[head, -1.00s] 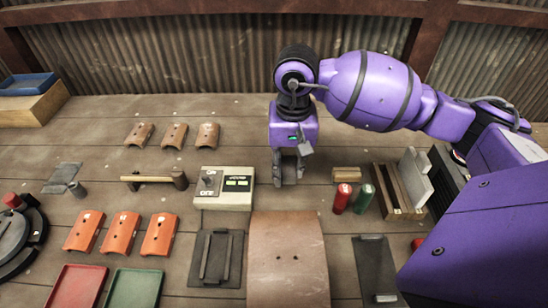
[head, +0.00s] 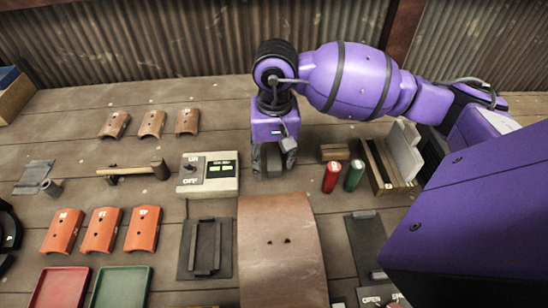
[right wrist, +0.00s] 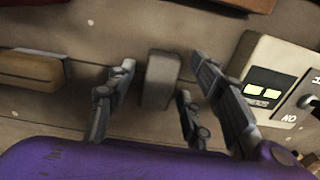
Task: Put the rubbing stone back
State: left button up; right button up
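A small grey block (head: 273,161), which looks like the rubbing stone, stands on the bench behind the large curved brown plate (head: 280,255). It also shows in the right wrist view (right wrist: 160,80). My right gripper (head: 272,158) points down over the block. In the right wrist view my right gripper's fingers (right wrist: 160,72) are spread on either side of the block, with a visible gap on each side. The block's underside is hidden. My left gripper is in no view.
A control box (head: 208,174) stands close left of my right gripper. To the right are a small wooden block (head: 334,152), a red cylinder (head: 331,177), a green cylinder (head: 353,176) and a slotted wooden rack (head: 385,165). A hammer (head: 135,172) lies further left.

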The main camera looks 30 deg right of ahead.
notch_tip(320, 180, up, 12)
dwell(0.7)
jog(key=shift+d, duration=0.1)
jog(key=shift+f, duration=0.1)
